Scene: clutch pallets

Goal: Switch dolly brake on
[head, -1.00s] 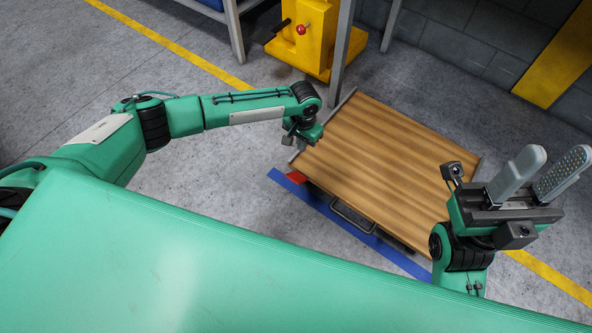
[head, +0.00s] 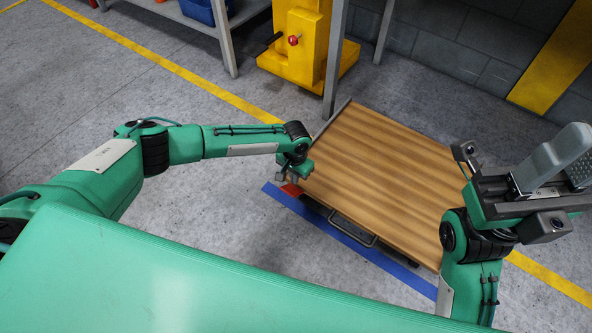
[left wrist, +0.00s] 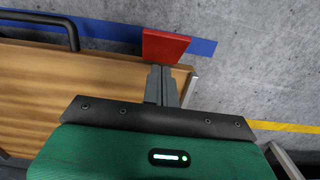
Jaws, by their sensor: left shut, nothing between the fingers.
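The dolly (head: 385,170) has a wooden deck and a black handle (head: 352,229) on its near edge. Its red brake pedal (head: 291,189) sticks out at the near left corner. My left gripper (head: 287,178) is low beside that corner, fingers pointing down at the pedal. In the left wrist view the shut, empty fingers (left wrist: 160,86) end just short of or over the red pedal (left wrist: 166,46); I cannot tell whether they touch it. My right gripper (head: 566,165) is raised right of the dolly, its grey fingers apart and empty.
A blue floor line (head: 345,240) runs along the dolly's near side. A yellow machine with a red knob (head: 293,40) and a grey table leg (head: 335,60) stand behind it. Open floor (head: 230,185) lies left of the dolly.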

